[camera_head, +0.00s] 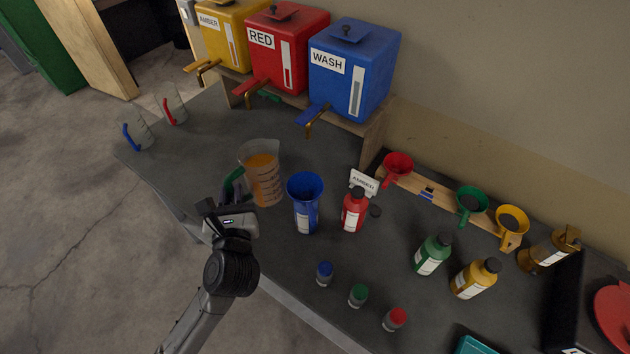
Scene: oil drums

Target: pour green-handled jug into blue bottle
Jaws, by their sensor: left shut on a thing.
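The green-handled jug (264,184) is clear and holds amber liquid. It stands roughly upright just left of the blue bottle, and I cannot tell whether its base touches the bench. My left gripper (230,193) is shut on its green handle (234,184), which the gripper partly hides. The blue bottle (306,222), with a white label, stands on the bench with a blue funnel (305,186) in its top. The funnel hides the bottle's mouth. The jug is beside the funnel, not over it. My right gripper is not in view.
A red bottle (353,212) and an AMBER sign (364,182) stand close right of the blue bottle. Small capped jars (357,296) are in front. Dispenser tanks (352,75) stand behind. Blue-handled (139,130) and red-handled (173,105) jugs are at the left.

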